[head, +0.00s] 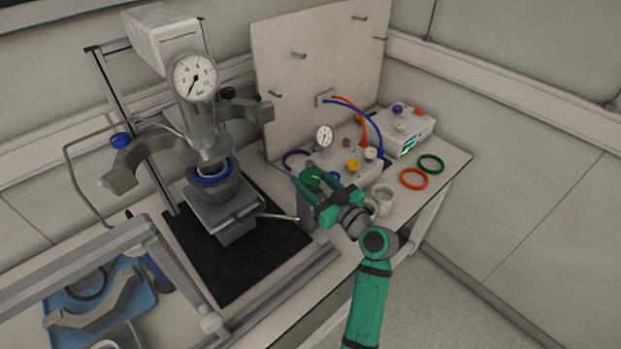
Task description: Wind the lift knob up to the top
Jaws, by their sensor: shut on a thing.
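A thin rod (278,216) runs from the post side toward the lift platform (223,208). The platform stands under the reactor, bearing a grey vessel with a blue ring (212,179). The vessel is just below the reactor head (206,150); I cannot tell whether they touch.
A pressure gauge (195,77) tops the reactor, with clamp halves (137,166) open at its sides. A valve box (348,165) with hoses stands behind my gripper. White cups (382,196) are close to my wrist. A blue tray (100,300) is at front left.

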